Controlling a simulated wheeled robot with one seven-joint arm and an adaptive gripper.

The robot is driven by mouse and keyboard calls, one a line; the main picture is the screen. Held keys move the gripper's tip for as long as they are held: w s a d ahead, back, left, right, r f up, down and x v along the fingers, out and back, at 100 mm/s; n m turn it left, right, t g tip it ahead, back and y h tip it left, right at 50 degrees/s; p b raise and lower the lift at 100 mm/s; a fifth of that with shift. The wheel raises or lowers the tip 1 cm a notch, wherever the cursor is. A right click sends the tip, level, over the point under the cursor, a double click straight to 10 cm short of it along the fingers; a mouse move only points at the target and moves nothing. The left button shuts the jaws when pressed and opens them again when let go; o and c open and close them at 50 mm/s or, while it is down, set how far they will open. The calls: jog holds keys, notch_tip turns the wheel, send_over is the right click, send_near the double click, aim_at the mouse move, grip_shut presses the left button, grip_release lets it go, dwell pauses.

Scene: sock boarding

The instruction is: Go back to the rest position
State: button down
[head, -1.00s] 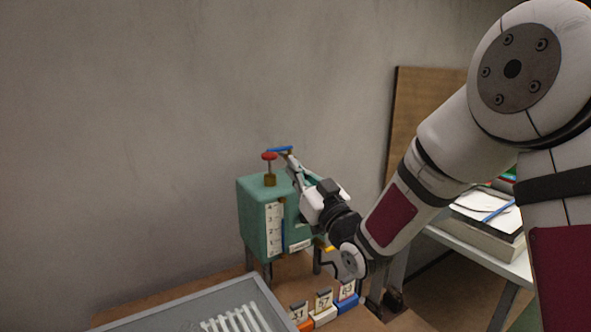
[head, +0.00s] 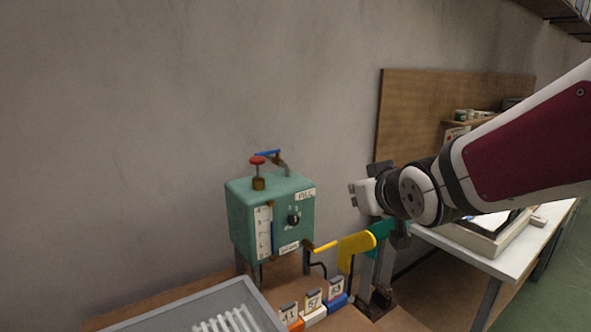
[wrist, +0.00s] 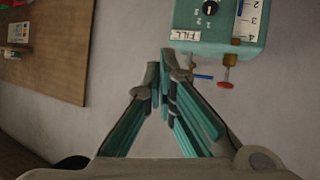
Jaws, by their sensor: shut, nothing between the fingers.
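My gripper (head: 356,194) is to the right of the green tank box, in front of the wall, and apart from the box. In the wrist view its two fingers (wrist: 163,68) meet at the tips, with nothing between them. The green box (head: 243,222) carries a level scale, a dark knob, a red-topped valve (head: 257,161) and a blue lever (head: 267,154). The box also shows in the wrist view (wrist: 222,48), beyond the fingertips, upside down.
A grey tray (head: 190,306) with white ribs lies at the front. Numbered blocks (head: 312,303) and a yellow and a green leg-like form (head: 356,243) stand right of the box. A white table (head: 470,262) is at the right, with a brown board (head: 410,125) behind.

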jog(key=s+d+f+m+g, duration=0.1)
jog(key=s+d+g, duration=0.1)
jog(key=s, duration=0.8)
jog(key=s+d+f+m+g+h, duration=0.1)
jog(key=s+d+f+g, duration=0.1)
jog(key=s, duration=0.7)
jog(key=s+d+f+m+g+h+p, duration=0.1)
jog(key=s+d+g, duration=0.2)
jog(key=s, duration=0.7)
jog(key=shift+s+f+g, duration=0.15)
jog(key=shift+s+g, duration=0.15)
jog(key=shift+g, duration=0.3)
jog(key=shift+w+d, duration=0.1)
jog(key=w+a+r+n+t+b, duration=0.1)
jog(key=w+a+t, duration=0.15)
jog(key=w, duration=0.95)
jog(key=w+a+r+n+t, duration=0.2)
jog(key=w+t, duration=0.2)
jog(key=w, duration=0.7)
jog(key=w+a+r+n+t+y, duration=0.1)
jog(key=w+a+r+t+y, duration=0.1)
jog(key=w+a+y, duration=0.4)
jog(key=w+a+r+n+t+y+b, duration=0.1)
jog(key=w+a+t+y, duration=0.4)
jog(key=w+a, duration=0.6)
jog(key=shift+a+r+n+y+b, duration=0.3)
jog(key=shift+r+n+y, duration=0.3)
jog(key=shift+r+n, duration=0.15)
